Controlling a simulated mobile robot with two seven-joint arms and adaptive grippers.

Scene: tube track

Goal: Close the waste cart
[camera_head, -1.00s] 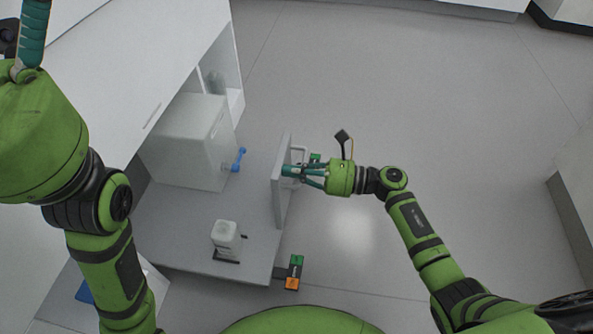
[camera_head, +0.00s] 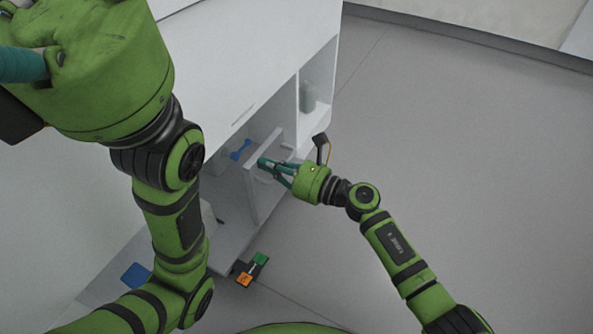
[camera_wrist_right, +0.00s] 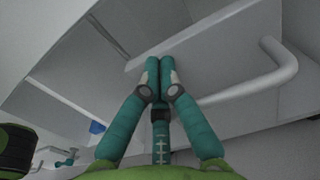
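The waste cart is a grey pull-out with an upright front panel (camera_head: 262,200), which stands close to the white bench, its inside largely under the benchtop. A blue tap (camera_head: 240,149) shows behind the panel. In the right wrist view, the panel (camera_wrist_right: 215,60) has a bar handle (camera_wrist_right: 285,75). My right gripper (camera_head: 263,164) is at the panel's outer face; in the wrist view its fingertips (camera_wrist_right: 160,65) are together, with nothing seen between them. Whether they touch the panel is unclear. My left gripper (camera_head: 22,65) is partly cut off at the upper left.
The white bench (camera_head: 250,60) has an open side compartment with a grey bottle (camera_head: 307,97). Green and orange pedals (camera_head: 252,270) are on the floor in front of the cart. The floor on the right is clear. My left arm hides part of the bench and cart.

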